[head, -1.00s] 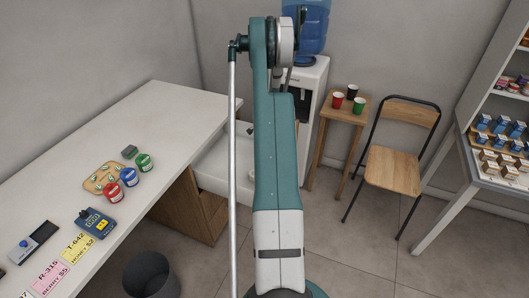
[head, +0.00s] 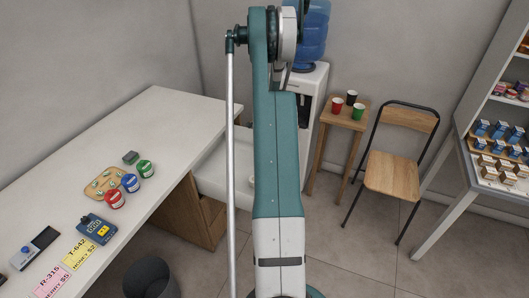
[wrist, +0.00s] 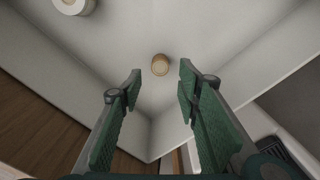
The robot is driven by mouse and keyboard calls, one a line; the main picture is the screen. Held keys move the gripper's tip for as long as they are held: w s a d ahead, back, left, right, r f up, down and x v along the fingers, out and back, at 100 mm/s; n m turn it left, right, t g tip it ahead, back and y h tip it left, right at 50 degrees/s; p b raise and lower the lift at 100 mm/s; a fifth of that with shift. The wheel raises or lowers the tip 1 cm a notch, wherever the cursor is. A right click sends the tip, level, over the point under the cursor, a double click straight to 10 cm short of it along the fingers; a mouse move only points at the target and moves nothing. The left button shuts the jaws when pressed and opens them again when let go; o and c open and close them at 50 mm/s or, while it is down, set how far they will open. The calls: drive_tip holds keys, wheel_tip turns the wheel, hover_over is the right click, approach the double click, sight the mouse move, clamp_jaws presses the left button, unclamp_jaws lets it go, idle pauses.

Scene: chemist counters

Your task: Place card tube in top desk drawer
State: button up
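The open white desk drawer (head: 212,172) shows under the far right end of the counter, partly hidden by my arm. In the wrist view I look down into a white interior with pale walls, which looks like this drawer (wrist: 215,45). A small brown cylinder, likely the card tube (wrist: 160,65), is on its floor, seen nearly end-on. My gripper (wrist: 159,80) is open, its green fingers apart on either side below the tube in the picture. Nothing is between the fingers. My arm hides the gripper in the head view.
A white roll-like object (wrist: 73,4) is at the wrist view's top left. The counter (head: 130,115) holds jars, a tray, a card reader and labels at its near side. A water cooler (head: 305,95), stool (head: 345,118), chair (head: 392,175) and bin (head: 150,278) stand around.

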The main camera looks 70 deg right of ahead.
drive_tip(key=shift+r, duration=2.25)
drive_tip(key=w+a+r+n+t+h, duration=0.1)
drive_tip(key=w+a+r+n, duration=0.2)
drive_tip(key=w+a+r, duration=0.45)
drive_tip(key=w+a+r+n, duration=0.3)
drive_tip(key=w+a+r, duration=0.1)
drive_tip(key=a+r, duration=0.5)
drive_tip(key=w+a+r+n+t+h, duration=0.1)
drive_tip(key=w+a+r+n, duration=0.2)
drive_tip(key=w+a+r, duration=0.5)
drive_tip(key=a+r+n+t, duration=0.1)
drive_tip(key=a+r+n, duration=0.25)
drive_tip(key=a, duration=0.85)
drive_tip(key=a+r+n, duration=0.2)
drive_tip(key=a+r, duration=0.2)
drive_tip(key=a, duration=0.8)
drive_tip(key=s+a+n+t, duration=0.1)
drive_tip(key=s+a+n, duration=0.3)
drive_tip(key=a, duration=0.6)
drive_tip(key=s+a+r+n+t+y, duration=0.1)
drive_tip(key=s+a+n, duration=0.3)
drive_tip(key=s+a, duration=0.3)
drive_tip(key=s+a+r+n+t+y, duration=0.1)
drive_tip(key=s+a+n, duration=0.3)
drive_tip(key=a, duration=1.1)
drive_tip(key=shift+s+a+r+t, duration=0.15)
drive_tip(key=shift+s+r+t, duration=0.1)
drive_tip(key=shift+s+t, duration=0.45)
